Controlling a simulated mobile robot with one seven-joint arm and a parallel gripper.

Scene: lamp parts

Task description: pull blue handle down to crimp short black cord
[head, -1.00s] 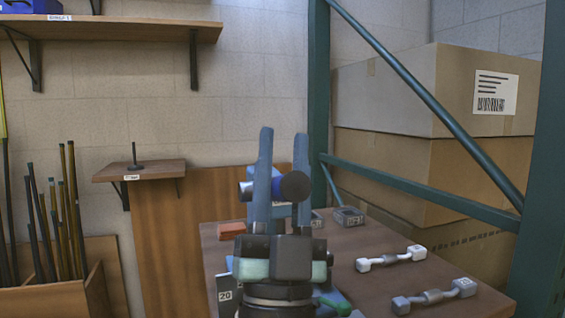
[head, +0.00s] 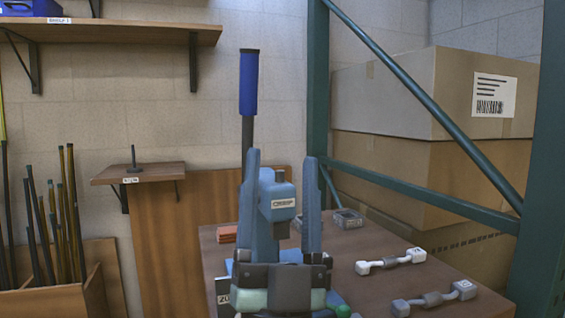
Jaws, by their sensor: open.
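The blue handle (head: 249,85) stands upright on a dark lever, left of and above the light blue crimp press (head: 278,190). The press has a white label and stands on the table behind my gripper. My gripper (head: 282,157) is open, with its two blue-grey fingers pointing up and spread apart. The press head shows between the fingers, and the handle's grip is clear of them, above and to the left. My gripper body hides the lower part of the press. I cannot make out the short black cord.
Two short connector pieces, one pale (head: 391,261) and one grey (head: 433,298), lie on the table's right. Small grey boxes (head: 347,219) and a reddish block (head: 227,235) lie behind. A green rack post (head: 318,100) and stacked cartons (head: 425,100) stand at the right.

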